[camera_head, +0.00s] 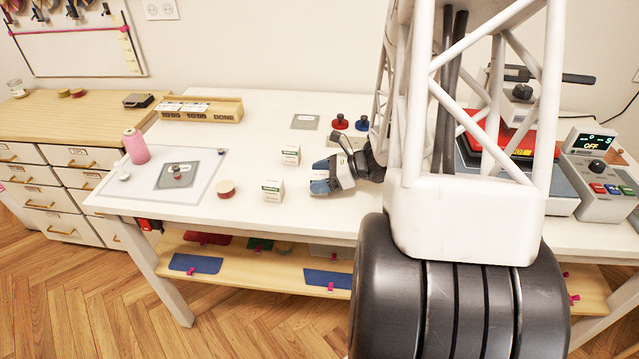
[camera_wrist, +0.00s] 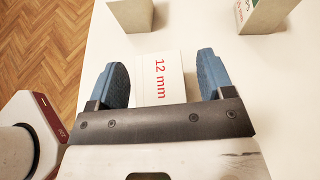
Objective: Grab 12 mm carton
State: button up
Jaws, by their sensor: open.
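My gripper (camera_head: 323,177) is low over the white table, its two blue fingers apart. In the wrist view my gripper (camera_wrist: 161,64) has one finger on each side of a white carton (camera_wrist: 160,80) marked "12 mm" in red. Gaps show between the carton and both fingers. Its near end is hidden behind the gripper body. In the head view the fingers mostly cover this carton. Two other small white cartons with green print, a front one (camera_head: 272,191) and a rear one (camera_head: 290,155), stand upright to the left of my gripper.
Red and blue knobbed pieces (camera_head: 341,122) stand behind my gripper. A round reddish tin (camera_head: 226,189) and a pale mat (camera_head: 150,192) lie at the left. A press (camera_head: 515,150) and a control box (camera_head: 597,172) are at the right. The table's front edge is close.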

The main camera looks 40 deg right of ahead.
aim_at(320, 175)
dwell(0.4)
jog(key=c, duration=1)
jog(key=shift+r, duration=0.1)
jog(key=shift+r, duration=0.7)
notch_tip(320, 175, up, 2)
jog(key=s+a, duration=0.2)
jog(key=s, duration=0.2)
jog(key=s+a+r, duration=0.1)
jog(key=s+a, duration=0.2)
jog(key=s, duration=0.2)
jog(key=s+a, duration=0.2)
jog(key=s, duration=0.3)
jog(key=shift+a+r, duration=0.2)
jog(key=shift+a, duration=0.05)
